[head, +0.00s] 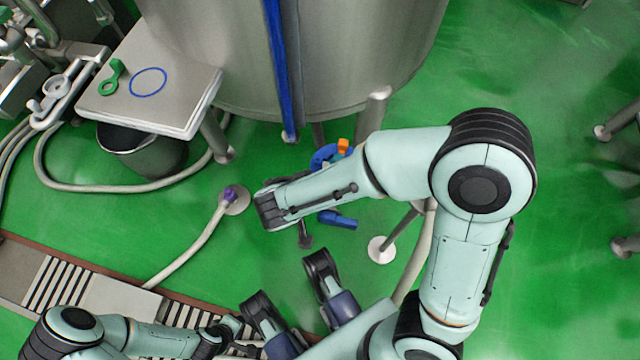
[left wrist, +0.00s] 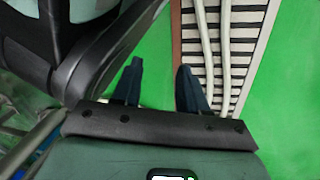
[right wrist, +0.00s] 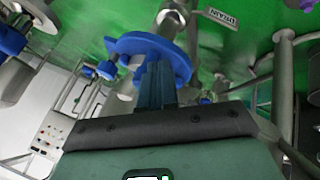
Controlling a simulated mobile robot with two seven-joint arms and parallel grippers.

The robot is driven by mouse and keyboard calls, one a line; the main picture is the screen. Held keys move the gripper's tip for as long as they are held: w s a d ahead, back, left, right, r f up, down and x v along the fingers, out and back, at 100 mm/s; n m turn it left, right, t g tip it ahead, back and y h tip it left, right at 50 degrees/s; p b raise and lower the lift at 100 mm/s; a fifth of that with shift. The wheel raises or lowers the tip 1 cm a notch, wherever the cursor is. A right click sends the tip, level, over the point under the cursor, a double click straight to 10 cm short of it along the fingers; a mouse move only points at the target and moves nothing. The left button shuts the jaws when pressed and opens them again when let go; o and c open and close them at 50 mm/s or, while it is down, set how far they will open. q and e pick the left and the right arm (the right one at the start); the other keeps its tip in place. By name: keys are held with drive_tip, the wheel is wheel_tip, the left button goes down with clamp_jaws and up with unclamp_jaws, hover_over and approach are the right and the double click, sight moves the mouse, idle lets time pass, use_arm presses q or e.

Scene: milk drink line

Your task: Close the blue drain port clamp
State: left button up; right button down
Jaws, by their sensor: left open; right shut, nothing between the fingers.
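The blue drain port clamp (right wrist: 165,50) shows as a round blue ring in the right wrist view, beside a metal pipe fitting. A DRAIN tag (right wrist: 219,17) hangs beyond it. My right gripper (right wrist: 160,72) is shut and empty, its fingertips overlapping the ring's lower edge in that view; I cannot tell whether they touch. In the head view a blue ring-like part (head: 322,157) with an orange piece shows under the tank, partly hidden by my right forearm, which also hides the right fingers. My left gripper (left wrist: 160,85) is open and empty, away from the clamp.
The steel tank (head: 300,60) stands on legs above the port. A blue handle (head: 337,219) lies below my right forearm. A side table (head: 185,100) stands left, with a bucket (head: 140,155) and hoses under it. A floor grate (left wrist: 230,40) lies near my left gripper.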

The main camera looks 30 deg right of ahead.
use_arm(q)
drive_tip(key=shift+s+d+f+g+b, duration=0.15)
drive_tip(key=shift+s+f, duration=0.15)
drive_tip(key=shift+s, duration=0.25)
drive_tip(key=shift+s+d+f+g+b, duration=0.15)
drive_tip(key=shift+s+f, duration=0.1)
drive_tip(key=shift+s, duration=0.25)
use_arm(e)
drive_tip(key=shift+s+d, duration=0.2)
drive_tip(key=shift+d, duration=0.25)
drive_tip(key=shift+d, duration=0.1)
